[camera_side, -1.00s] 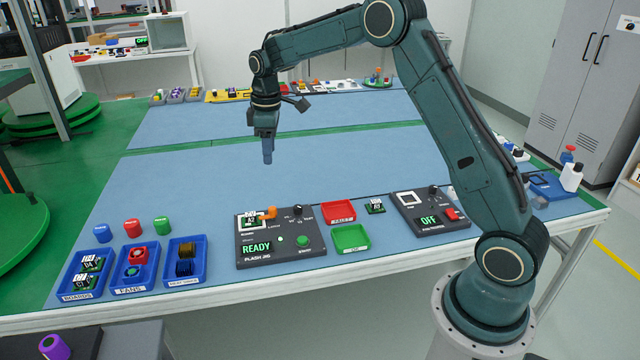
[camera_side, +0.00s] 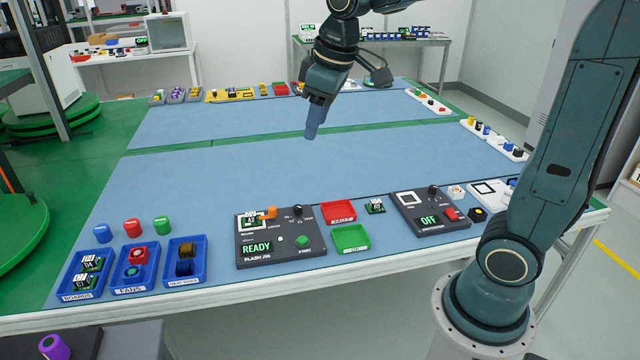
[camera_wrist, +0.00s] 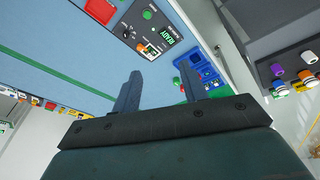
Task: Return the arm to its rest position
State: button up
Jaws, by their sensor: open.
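My gripper (camera_side: 313,122) is raised above the far half of the blue table (camera_side: 250,180), tilted, with nothing in its fingers. In the wrist view my gripper (camera_wrist: 160,92) shows two dark fingers spread apart with an empty gap. The gripper is well clear of the table and touches nothing. My arm reaches in from the right, and its upper part leaves the top of the side view.
The flash jig (camera_side: 280,240) reads READY and holds a board. A red tray (camera_side: 338,212), green tray (camera_side: 350,239) and a unit reading OFF (camera_side: 432,213) stand beside it. Blue bins (camera_side: 135,270) line the front left. The table's middle is clear.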

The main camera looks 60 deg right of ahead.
jog(key=s+a+f+m+t, duration=0.1)
jog(key=s, duration=0.7)
jog(key=s+a+f+m+t, duration=0.1)
jog(key=s+a+m, duration=0.1)
jog(key=s, duration=0.7)
jog(key=shift+s+f, duration=0.15)
jog(key=shift+f, duration=0.15)
jog(key=shift+o, duration=0.3)
jog(key=shift+a, duration=0.1)
